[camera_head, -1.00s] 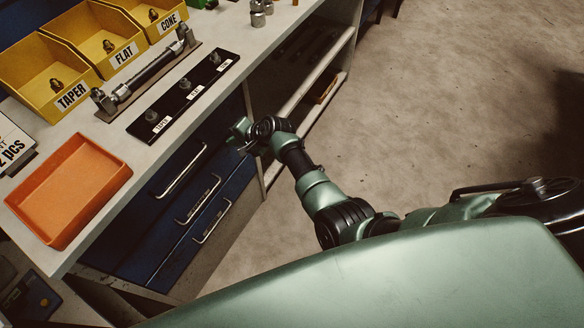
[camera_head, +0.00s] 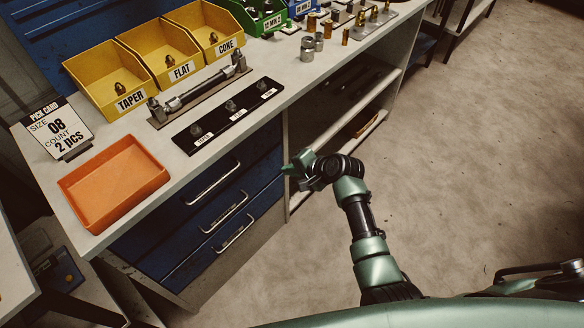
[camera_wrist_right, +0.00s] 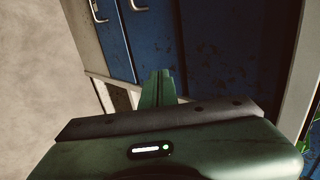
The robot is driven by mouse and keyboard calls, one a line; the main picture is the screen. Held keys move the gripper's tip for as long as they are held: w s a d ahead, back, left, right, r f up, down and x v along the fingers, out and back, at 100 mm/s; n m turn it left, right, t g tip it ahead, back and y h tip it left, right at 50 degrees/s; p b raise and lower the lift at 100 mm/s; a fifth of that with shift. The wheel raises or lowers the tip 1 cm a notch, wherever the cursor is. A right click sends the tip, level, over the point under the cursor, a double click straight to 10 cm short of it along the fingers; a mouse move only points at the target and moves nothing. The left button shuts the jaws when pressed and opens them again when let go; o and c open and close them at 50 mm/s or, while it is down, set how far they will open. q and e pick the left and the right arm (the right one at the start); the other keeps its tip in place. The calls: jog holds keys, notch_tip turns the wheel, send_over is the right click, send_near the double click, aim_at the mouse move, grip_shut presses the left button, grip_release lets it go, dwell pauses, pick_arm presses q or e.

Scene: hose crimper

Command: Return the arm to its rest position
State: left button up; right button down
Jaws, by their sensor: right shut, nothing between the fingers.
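My right arm reaches up from the bottom in the head view. Its green gripper (camera_head: 299,168) is beside the bench front, over the floor, near the right edge of the blue drawers. In the right wrist view the two green fingers (camera_wrist_right: 157,90) are together with nothing between them, with blue drawer fronts (camera_wrist_right: 200,40) behind them. A gap between gripper and drawers seems to show, but its size is hard to tell. My left gripper is out of view.
The bench (camera_head: 270,75) carries an orange tray (camera_head: 80,212), yellow bins (camera_head: 88,68) marked TAPER, FLAT and CONE, a black labelled strip (camera_head: 215,124), a pick card (camera_head: 55,130) and metal fittings (camera_head: 308,48). Drawer handles (camera_head: 213,184) stick out. The floor (camera_head: 440,150) at right is clear.

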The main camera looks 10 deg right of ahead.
jog(key=shift+s+d+r, duration=0.15)
jog(key=shift+s+r, duration=0.1)
jog(key=s+d+f+n+g+h, duration=0.2)
jog(key=s+d+f+n, duration=0.1)
jog(key=s+f, duration=0.95)
jog(key=s+d+f+n+g+h, duration=0.25)
jog(key=s+f, duration=0.75)
jog(key=f, duration=0.5)
jog(key=s+d+f+n, duration=0.2)
jog(key=s+f, duration=0.1)
jog(key=s, duration=0.6)
jog(key=s+d+f+n+g, duration=0.1)
jog(key=s+d+f+n, duration=0.1)
jog(key=s, duration=0.8)
jog(key=s+d+f+n+g+h, duration=0.1)
jog(key=s+d+f+n, duration=0.1)
jog(key=s, duration=0.7)
notch_tip(320, 180, down, 2)
jog(key=shift+s+d+f+n, duration=0.2)
jog(key=shift+f+n, duration=0.05)
jog(key=shift+n, duration=0.6)
